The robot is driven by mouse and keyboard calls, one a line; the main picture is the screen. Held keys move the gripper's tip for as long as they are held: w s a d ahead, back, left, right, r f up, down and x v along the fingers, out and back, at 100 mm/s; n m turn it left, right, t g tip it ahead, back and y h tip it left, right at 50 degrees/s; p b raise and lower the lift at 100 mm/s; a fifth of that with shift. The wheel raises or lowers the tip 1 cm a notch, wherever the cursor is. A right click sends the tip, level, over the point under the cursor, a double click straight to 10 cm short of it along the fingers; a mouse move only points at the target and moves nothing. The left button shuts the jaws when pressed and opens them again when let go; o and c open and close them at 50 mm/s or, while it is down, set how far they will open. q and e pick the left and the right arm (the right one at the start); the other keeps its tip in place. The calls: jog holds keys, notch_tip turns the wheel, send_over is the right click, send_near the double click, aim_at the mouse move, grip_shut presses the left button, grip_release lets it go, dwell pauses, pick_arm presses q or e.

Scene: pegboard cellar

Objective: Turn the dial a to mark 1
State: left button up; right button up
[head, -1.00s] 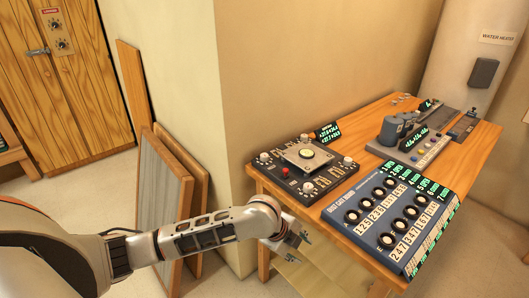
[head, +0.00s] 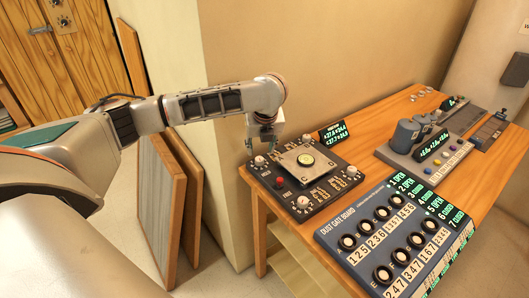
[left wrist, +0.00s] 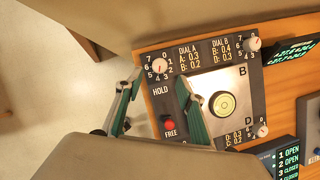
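Dial A (left wrist: 159,65) is a small pale round knob ringed by the numbers 0 to 7, at one corner of a dark panel (left wrist: 160,100). Its pointer is too small to read. In the head view dial A (head: 259,160) sits at the panel's back left corner. My left gripper (head: 262,143) hangs fingers down just above and beside that corner. In the left wrist view its two green-padded fingers (left wrist: 158,110) are spread with nothing held, near the dial and the red button (left wrist: 169,124). No contact with the dial shows. My right gripper is out of view.
Dial B (left wrist: 254,43) and a silver plate with a yellow-green bubble level (left wrist: 224,104) share the panel. A small display (head: 333,130) stands behind it. The dust gate board (head: 390,235) lies to the right. Wooden boards (head: 155,215) lean left of the table.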

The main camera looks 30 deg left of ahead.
aim_at(260, 159)
pick_arm(q)
jog(key=x, duration=0.2)
jog(key=shift+s+f, duration=0.1)
jog(key=shift+f, duration=0.25)
jog(key=x, duration=0.3)
jog(key=shift+a+f, duration=0.1)
jog(key=shift+f, duration=0.1)
jog(key=shift+w+a+f, duration=0.15)
jog(key=shift+w+f, duration=0.1)
jog(key=shift+f, duration=0.15)
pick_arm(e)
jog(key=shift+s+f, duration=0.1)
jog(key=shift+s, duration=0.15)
pick_arm(q)
grip_shut()
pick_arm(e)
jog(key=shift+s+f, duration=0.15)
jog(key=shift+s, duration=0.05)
